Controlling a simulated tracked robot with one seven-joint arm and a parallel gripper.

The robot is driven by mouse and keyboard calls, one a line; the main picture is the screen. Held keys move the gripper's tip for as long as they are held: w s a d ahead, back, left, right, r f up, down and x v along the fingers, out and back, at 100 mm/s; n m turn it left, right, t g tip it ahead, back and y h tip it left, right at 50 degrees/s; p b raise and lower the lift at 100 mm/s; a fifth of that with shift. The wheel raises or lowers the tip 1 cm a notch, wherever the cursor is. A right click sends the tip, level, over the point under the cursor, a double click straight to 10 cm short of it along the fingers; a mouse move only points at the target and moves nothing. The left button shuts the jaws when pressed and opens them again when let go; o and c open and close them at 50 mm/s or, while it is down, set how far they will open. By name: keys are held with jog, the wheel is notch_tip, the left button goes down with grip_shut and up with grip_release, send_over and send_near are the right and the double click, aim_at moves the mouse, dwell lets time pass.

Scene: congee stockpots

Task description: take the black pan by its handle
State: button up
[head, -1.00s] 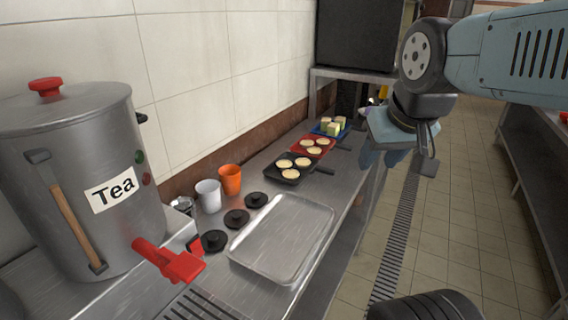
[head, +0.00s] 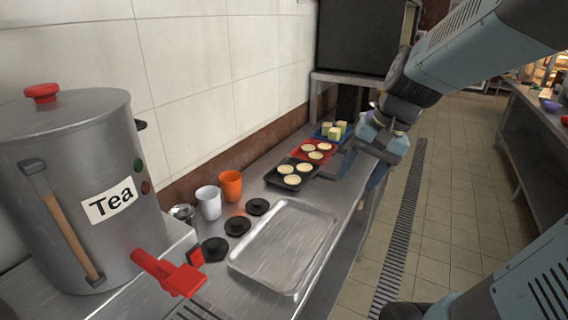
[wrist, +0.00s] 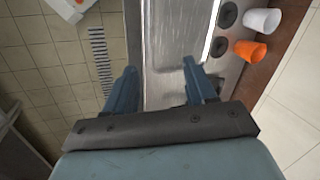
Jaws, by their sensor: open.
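The black pan (head: 276,179) sits on the steel counter in the head view, with several round pale pieces in it. Its handle points right, toward my gripper, and is hard to make out now. My gripper (head: 364,168) is open, to the right of the pan near the counter's front edge, apart from the pan. In the wrist view my open gripper (wrist: 159,76) has its two fingers spread, with nothing clearly held between them. The pan is not clearly visible there.
A red pan (head: 328,157) and a blue tray (head: 319,134) with pale blocks lie behind. A metal tray (head: 285,245), black lids, an orange cup (head: 230,186) and a white cup (head: 209,203) stand nearer. A tea urn (head: 80,180) fills the left. The aisle floor is clear.

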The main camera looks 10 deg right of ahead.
jog(key=w+f+m+g+y, duration=0.2)
jog(key=w+f+m+y, duration=0.3)
jog(key=w, duration=0.2)
jog(key=m+t+y, duration=0.6)
jog(key=m+t, duration=0.5)
jog(key=m, duration=0.5)
send_near(327, 174)
jog(key=x, duration=1)
jog(key=shift+w+f, duration=0.1)
jog(key=shift+w, duration=0.05)
jog(key=shift+c, duration=0.4)
grip_shut()
